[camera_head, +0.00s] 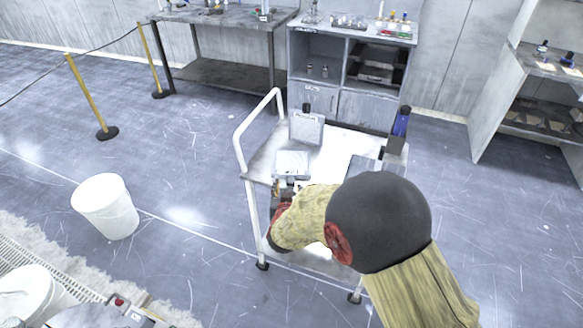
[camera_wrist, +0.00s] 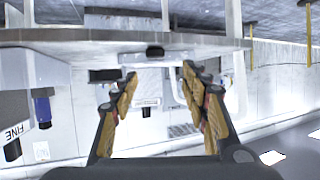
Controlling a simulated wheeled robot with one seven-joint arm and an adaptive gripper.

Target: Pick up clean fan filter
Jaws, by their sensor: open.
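My gripper (camera_head: 279,193) is at the cart's near left side in the head view, partly hidden by my own arm. In the wrist view its yellow-brown fingers (camera_wrist: 160,88) are spread apart with nothing held between them. A pale square panel (camera_head: 292,163) lies on the cart just beyond the gripper. I cannot tell which of these is the clean fan filter. A pale panel and a black knob (camera_wrist: 155,52) show beyond the fingers in the wrist view.
The white cart (camera_head: 258,165) also carries a blue bottle (camera_head: 402,122) and a grey tray (camera_head: 362,168). A grey cabinet (camera_head: 302,55) stands behind it. A white bucket (camera_head: 106,206) stands on the floor at left. Open floor lies left of the cart.

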